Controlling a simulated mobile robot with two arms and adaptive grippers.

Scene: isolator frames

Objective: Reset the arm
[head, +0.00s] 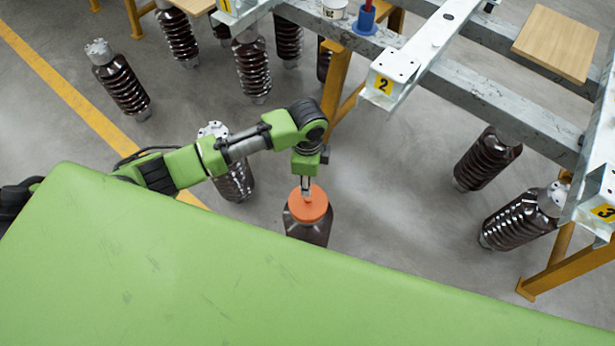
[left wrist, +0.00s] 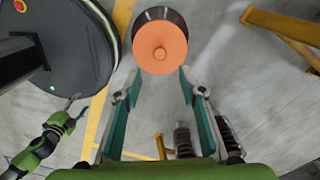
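My left arm comes in from the left in the head view, with its left gripper (head: 306,184) pointing down at an orange cap (head: 308,206) on a dark brown insulator (head: 309,233). In the left wrist view my left gripper (left wrist: 158,74) has its two fingers spread apart with nothing between them. The orange cap (left wrist: 160,48) with its round knob lies just beyond the fingertips there; whether they touch it I cannot tell. My right gripper (left wrist: 73,101) shows small at the left of the wrist view, away from the cap; its finger state is unclear.
A grey metal frame (head: 470,86) on yellow legs carries white brackets numbered 2 (head: 393,78) and 3 (head: 601,210). Several brown ribbed insulators stand on the floor, one (head: 234,173) behind my arm. A wooden board (head: 556,44) and a blue stand (head: 366,20) rest on the frame.

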